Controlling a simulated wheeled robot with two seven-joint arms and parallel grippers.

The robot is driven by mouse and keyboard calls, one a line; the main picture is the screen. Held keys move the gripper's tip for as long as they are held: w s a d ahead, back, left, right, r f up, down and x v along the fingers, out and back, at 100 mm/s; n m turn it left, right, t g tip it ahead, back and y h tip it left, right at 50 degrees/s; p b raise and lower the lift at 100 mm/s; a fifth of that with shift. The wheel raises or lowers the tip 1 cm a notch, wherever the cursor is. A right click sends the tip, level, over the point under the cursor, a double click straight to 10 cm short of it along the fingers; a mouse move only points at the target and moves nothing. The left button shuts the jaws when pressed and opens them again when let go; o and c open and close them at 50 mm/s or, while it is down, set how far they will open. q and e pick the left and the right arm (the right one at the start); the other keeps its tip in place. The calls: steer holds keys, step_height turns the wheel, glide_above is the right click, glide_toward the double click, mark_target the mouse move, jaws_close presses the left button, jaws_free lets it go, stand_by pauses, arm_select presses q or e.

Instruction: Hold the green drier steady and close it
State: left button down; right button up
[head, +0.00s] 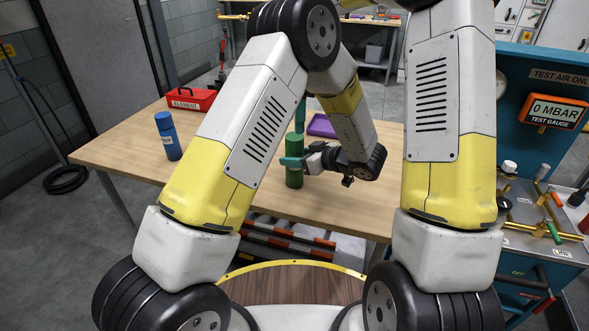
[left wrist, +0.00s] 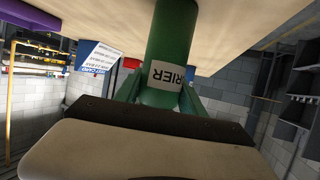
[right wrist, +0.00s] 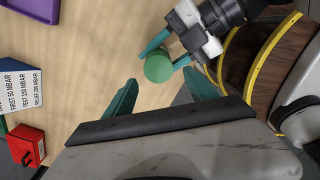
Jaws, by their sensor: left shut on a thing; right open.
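The green drier (head: 294,178) is a cylinder standing upright on the wooden table. My left gripper (head: 292,162) is shut around its side; in the left wrist view the drier (left wrist: 172,45) shows a white label ending "RIER" between the fingers. My right gripper (head: 300,116) is above the drier and mostly hidden behind my left arm. In the right wrist view its fingers (right wrist: 160,80) are spread, with the drier's round green top (right wrist: 158,66) just beyond the tips. I cannot tell whether a separate cap sits on the drier.
A blue bottle (head: 167,136) and a red "ELEMENT" box (head: 190,99) stand left on the table (head: 120,150). A purple tray (head: 322,126) lies behind the drier. A white card with pressure values (right wrist: 20,95) is nearby. A test panel with a "0 MBAR" gauge (head: 554,112) stands right.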

mark_target(294, 136)
steer(key=n, duration=0.6)
steer(key=shift+w+r, duration=0.1)
steer(key=shift+r, duration=0.25)
steer(key=shift+f, duration=4.05)
